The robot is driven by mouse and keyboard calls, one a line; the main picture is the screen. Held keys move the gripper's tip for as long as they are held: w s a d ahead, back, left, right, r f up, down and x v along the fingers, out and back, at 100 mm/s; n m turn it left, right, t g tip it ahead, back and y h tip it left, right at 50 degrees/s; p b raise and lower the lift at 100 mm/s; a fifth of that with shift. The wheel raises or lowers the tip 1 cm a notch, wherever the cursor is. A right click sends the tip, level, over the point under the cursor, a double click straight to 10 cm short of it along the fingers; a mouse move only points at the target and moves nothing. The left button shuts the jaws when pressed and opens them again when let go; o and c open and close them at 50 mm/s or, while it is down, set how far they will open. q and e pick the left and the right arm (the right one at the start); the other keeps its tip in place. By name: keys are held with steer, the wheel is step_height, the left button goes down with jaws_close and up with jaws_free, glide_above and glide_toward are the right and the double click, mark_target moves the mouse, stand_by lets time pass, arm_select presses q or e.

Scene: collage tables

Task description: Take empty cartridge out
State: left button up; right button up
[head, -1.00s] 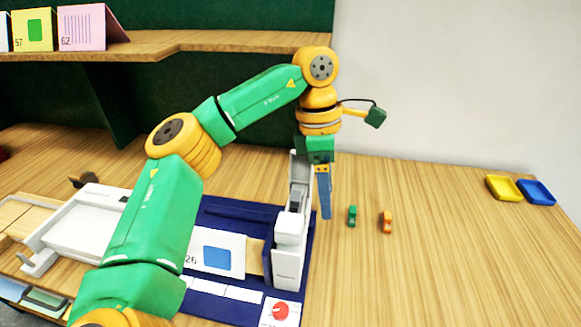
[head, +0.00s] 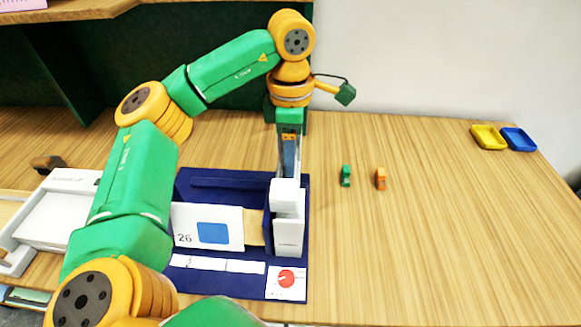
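A white upright-looking device (head: 289,232), long and narrow, sits at the right edge of the dark blue mat (head: 230,282). My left gripper (head: 290,165) points down over the far, slotted part of this device. Its blue-grey fingers line up with the slot, and I cannot tell whether they are apart or closed on anything. No cartridge can be made out inside the device; the gripper covers that part. A small green piece (head: 346,176) and a small orange piece (head: 381,179) stand on the table to the right. My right gripper is not in view.
A card marked 26 with a blue square (head: 213,233) lies left of the device. A card with a red disc (head: 286,281) lies at the mat's front. Yellow (head: 488,137) and blue (head: 518,139) trays are at the far right. The right table is mostly clear.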

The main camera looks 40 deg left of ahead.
arm_select(q)
steer(key=shift+d, duration=0.2)
jaws_close()
steer(key=shift+a+r, duration=0.1)
steer(key=shift+r, duration=0.05)
